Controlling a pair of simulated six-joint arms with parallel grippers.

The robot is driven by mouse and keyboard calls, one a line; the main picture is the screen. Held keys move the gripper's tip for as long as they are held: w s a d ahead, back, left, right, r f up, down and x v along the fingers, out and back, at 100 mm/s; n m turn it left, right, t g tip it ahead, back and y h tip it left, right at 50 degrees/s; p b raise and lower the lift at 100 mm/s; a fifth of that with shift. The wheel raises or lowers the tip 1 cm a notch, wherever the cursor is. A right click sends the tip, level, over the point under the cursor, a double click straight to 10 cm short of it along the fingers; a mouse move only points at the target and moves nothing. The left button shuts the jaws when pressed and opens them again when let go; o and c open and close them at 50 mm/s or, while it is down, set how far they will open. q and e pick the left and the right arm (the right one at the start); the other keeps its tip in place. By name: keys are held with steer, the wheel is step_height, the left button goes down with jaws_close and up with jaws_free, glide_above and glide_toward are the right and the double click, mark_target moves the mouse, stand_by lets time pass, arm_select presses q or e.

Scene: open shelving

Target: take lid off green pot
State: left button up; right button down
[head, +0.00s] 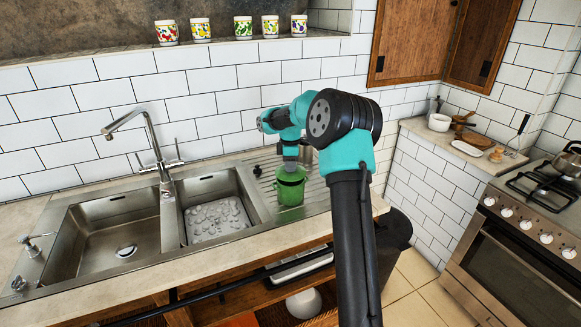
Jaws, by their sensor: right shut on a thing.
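The green pot (290,193) stands upright on the ribbed drainboard to the right of the sink bowls. My right arm reaches in from the lower right, and my right gripper (290,168) points down directly over the pot's top. It is shut on the pot's lid, which is mostly hidden by the gripper. I cannot tell whether the lid is seated on the rim or slightly raised. My left gripper is not in view.
A steel faucet (158,150) stands behind the two sink bowls (120,235). The tiled wall is close behind the drainboard (318,195). Several patterned cups (243,27) line the ledge above. A stove (535,215) is at the right.

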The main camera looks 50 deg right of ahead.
steer(key=s+a+r, duration=0.1)
steer(key=s+a, duration=0.8)
steer(key=a, duration=0.2)
steer(key=shift+s+r, duration=0.25)
steer(key=shift+s, duration=0.15)
steer(key=s+d+f, duration=0.2)
steer(key=d+f, duration=0.1)
steer(key=d, duration=0.1)
steer(key=s+d+f, duration=0.2)
steer(key=d+f, duration=0.1)
steer(key=d, duration=0.1)
steer(key=s+d+f, duration=0.2)
steer(key=d+f, duration=0.1)
steer(key=d, duration=0.1)
steer(key=shift+d+f, duration=0.1)
steer(key=shift+d, duration=0.1)
steer(key=w+d, duration=0.2)
steer(key=d, duration=0.2)
steer(key=w+d+f, duration=0.1)
steer(key=w+d, duration=0.2)
steer(key=d, duration=0.1)
steer(key=w+d, duration=0.3)
steer(key=d, duration=0.2)
steer(key=shift+w+f, duration=0.1)
steer(key=shift+f, duration=0.05)
steer(key=shift+w+d, duration=0.1)
steer(key=shift+d, duration=0.1)
steer(key=shift+f, duration=1.8)
